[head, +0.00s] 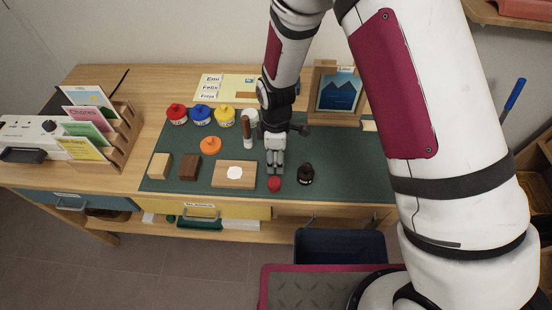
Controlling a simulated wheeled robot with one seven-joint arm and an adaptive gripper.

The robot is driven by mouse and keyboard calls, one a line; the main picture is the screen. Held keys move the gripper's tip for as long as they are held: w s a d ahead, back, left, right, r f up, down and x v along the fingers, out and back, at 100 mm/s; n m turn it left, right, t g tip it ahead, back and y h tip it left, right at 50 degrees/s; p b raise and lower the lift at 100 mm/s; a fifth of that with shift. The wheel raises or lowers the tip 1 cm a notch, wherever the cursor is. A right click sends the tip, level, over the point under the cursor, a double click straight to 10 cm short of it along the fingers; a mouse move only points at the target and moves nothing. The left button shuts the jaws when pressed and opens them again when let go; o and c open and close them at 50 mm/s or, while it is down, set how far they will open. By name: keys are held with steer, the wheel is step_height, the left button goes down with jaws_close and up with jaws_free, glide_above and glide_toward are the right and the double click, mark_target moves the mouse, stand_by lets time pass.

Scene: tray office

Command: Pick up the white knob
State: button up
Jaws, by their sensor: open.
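A round white piece, seemingly the white knob (235,173), lies on a flat wooden block (220,182) near the front of the green mat. My gripper (275,171) points down over the mat, to the right of the white piece and just behind a small red ball-like piece (274,184). Its fingers look close to each other in this view, and nothing shows between them. The white piece is in full view and apart from the gripper. Fingertip height above the mat is hard to tell.
Red (177,114), blue (200,115) and yellow (224,116) pots stand at the back, with an orange piece (210,145) in front. Two small blocks lie at the left. A dark bottle-like piece (305,174) stands right of the gripper. A picture frame (338,92) stands behind.

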steer(key=c, duration=1)
steer(key=shift+o, duration=0.2)
